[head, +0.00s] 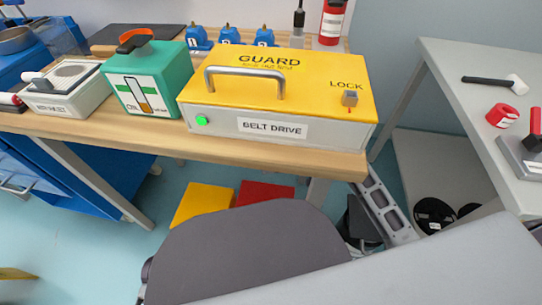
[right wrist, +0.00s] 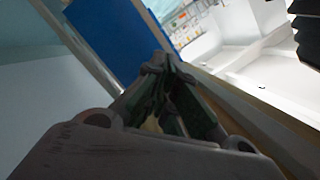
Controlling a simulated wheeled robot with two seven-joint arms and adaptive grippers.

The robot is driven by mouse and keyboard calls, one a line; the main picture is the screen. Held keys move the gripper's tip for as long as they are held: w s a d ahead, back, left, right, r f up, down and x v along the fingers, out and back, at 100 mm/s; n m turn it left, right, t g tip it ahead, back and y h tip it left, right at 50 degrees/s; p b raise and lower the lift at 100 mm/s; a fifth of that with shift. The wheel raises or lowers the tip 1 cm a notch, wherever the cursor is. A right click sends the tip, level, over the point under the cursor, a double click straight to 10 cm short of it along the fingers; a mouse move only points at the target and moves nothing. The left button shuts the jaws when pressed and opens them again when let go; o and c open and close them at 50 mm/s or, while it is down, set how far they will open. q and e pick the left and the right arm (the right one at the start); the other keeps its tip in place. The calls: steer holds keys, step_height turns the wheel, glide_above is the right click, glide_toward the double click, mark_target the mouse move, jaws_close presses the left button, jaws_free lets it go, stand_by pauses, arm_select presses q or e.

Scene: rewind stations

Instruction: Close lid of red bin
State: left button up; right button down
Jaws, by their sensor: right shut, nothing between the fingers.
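A red box-like thing (head: 265,193), likely the red bin, stands on the floor under the workbench. Only a strip of it shows; my dark grey arm part covers its front, and I cannot tell whether its lid is open. My right gripper (right wrist: 165,68) is seen from behind in the right wrist view, its dark fingers closed together with nothing between them. No bin shows clearly in that view. In the head view my own links hide most of the right arm's end. My left gripper is not in view.
A yellow box (head: 202,204) stands left of the red one. The wooden workbench (head: 330,160) above carries the yellow belt drive guard (head: 280,80) and a green oil can (head: 148,80). A blue cabinet (head: 65,185) is at left and a grey table (head: 450,80) at right.

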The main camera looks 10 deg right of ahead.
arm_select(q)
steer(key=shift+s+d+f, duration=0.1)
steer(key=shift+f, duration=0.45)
arm_select(e)
steer(key=shift+s+a+f+n, duration=0.2)
steer(key=shift+s, duration=0.3)
steer(key=shift+s+a+f+n, duration=0.15)
steer(key=shift+s+a+n, duration=0.05)
steer(key=shift+s, duration=0.25)
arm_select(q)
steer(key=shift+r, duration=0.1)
arm_select(e)
steer(key=shift+d, duration=0.15)
steer(key=v, duration=1.1)
steer(key=shift+s+d, duration=0.15)
steer(key=shift+d, duration=0.2)
